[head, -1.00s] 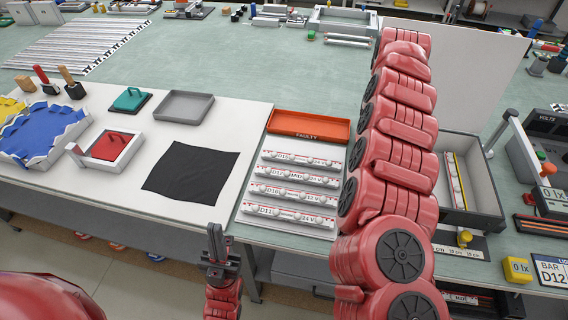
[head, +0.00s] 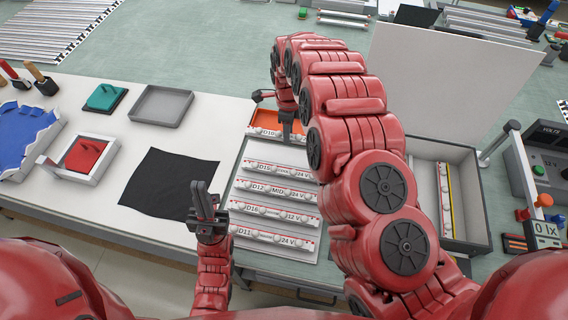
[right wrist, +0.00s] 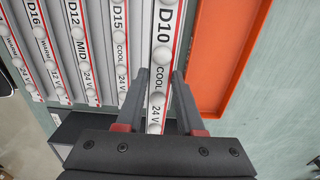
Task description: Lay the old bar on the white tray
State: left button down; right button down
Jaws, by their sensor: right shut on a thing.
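The white tray (head: 281,252) lies on the bench with several white bars on it, labelled D15, D12, D16 and D11. My right gripper (head: 287,113) is shut on a white bar labelled D10 (head: 268,132), at the far end of the tray by the orange tray. In the right wrist view the D10 bar (right wrist: 158,75) runs between the two fingers, beside the D15 bar (right wrist: 121,50). Whether D10 touches the white tray is unclear.
The orange tray (head: 261,116), partly hidden by my right arm, is just beyond. A black cloth (head: 170,182) lies left of the white tray. A grey tray (head: 160,105) sits farther back. A grey box (head: 470,190) and an upright white panel (head: 440,85) are right.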

aim_at(287, 156)
notch_tip(287, 156, down, 4)
jog(key=shift+r+p, duration=0.15)
jog(key=shift+p, duration=0.7)
jog(key=shift+f, duration=0.5)
notch_tip(287, 156, down, 2)
jog(key=shift+f+p, duration=0.25)
jog(key=shift+p, duration=0.45)
jog(key=shift+f, duration=0.45)
jog(key=shift+f, duration=0.1)
jog(key=shift+f, duration=0.15)
jog(key=c, duration=0.5)
grip_release()
